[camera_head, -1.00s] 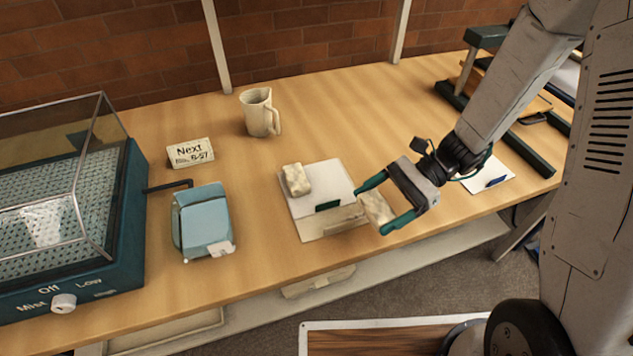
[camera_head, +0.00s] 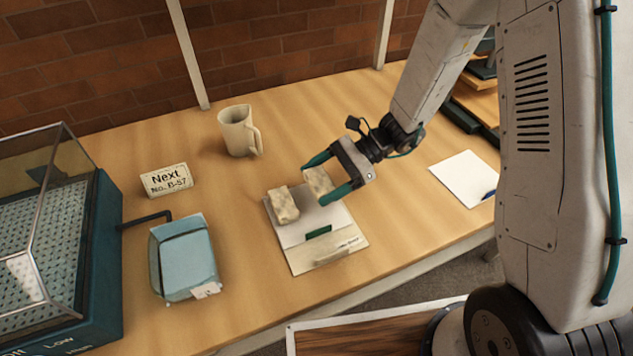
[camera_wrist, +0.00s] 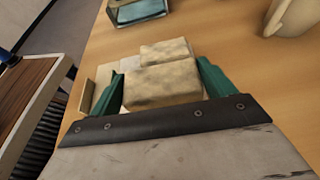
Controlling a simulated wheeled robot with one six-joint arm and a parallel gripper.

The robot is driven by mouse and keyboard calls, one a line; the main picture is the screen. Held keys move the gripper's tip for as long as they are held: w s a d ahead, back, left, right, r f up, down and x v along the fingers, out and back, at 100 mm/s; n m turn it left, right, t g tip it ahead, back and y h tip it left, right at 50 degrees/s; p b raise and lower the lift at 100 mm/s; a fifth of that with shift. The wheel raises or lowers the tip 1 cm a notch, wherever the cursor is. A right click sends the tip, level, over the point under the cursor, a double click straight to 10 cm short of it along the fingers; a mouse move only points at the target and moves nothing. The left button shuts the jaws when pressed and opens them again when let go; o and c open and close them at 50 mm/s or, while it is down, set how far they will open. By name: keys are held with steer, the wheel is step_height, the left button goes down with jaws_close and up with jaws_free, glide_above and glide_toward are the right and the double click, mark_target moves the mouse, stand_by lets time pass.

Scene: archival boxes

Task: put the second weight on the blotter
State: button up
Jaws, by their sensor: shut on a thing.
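My gripper (camera_head: 327,178) is shut on a pale mottled stone-like weight (camera_head: 319,182), with a green finger on either side of it. The held weight is over the upper right part of the white blotter (camera_head: 322,222); I cannot tell whether it touches. Another such weight (camera_head: 283,205) lies on the blotter's left part, close beside the held one. In the wrist view the held weight (camera_wrist: 163,88) fills the space between the fingers and the other weight (camera_wrist: 166,50) shows just beyond it. A green label (camera_head: 318,232) is on the blotter.
A cream jug (camera_head: 238,132) stands behind the blotter. A sign (camera_head: 166,180) and a blue container (camera_head: 184,262) are to the left, near the glass-lidded tank (camera_head: 50,230). White paper (camera_head: 464,179) with a blue item lies right.

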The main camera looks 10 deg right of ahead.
mark_target(322, 187)
steer(key=shift+w+a+f, duration=0.1)
steer(key=shift+w+f, duration=0.05)
steer(key=shift+f, duration=0.75)
steer(key=shift+w+a+f, duration=0.1)
steer(key=shift+w+f, duration=0.05)
steer(key=shift+f, duration=0.75)
steer(key=o, duration=1.2)
steer(key=shift+f, duration=0.1)
steer(key=shift+w+d+r, duration=0.1)
steer(key=shift+d+r, duration=0.15)
steer(key=shift+d, duration=0.1)
steer(key=v, duration=1.1)
steer(key=shift+d+r, duration=0.1)
steer(key=shift+d, duration=0.1)
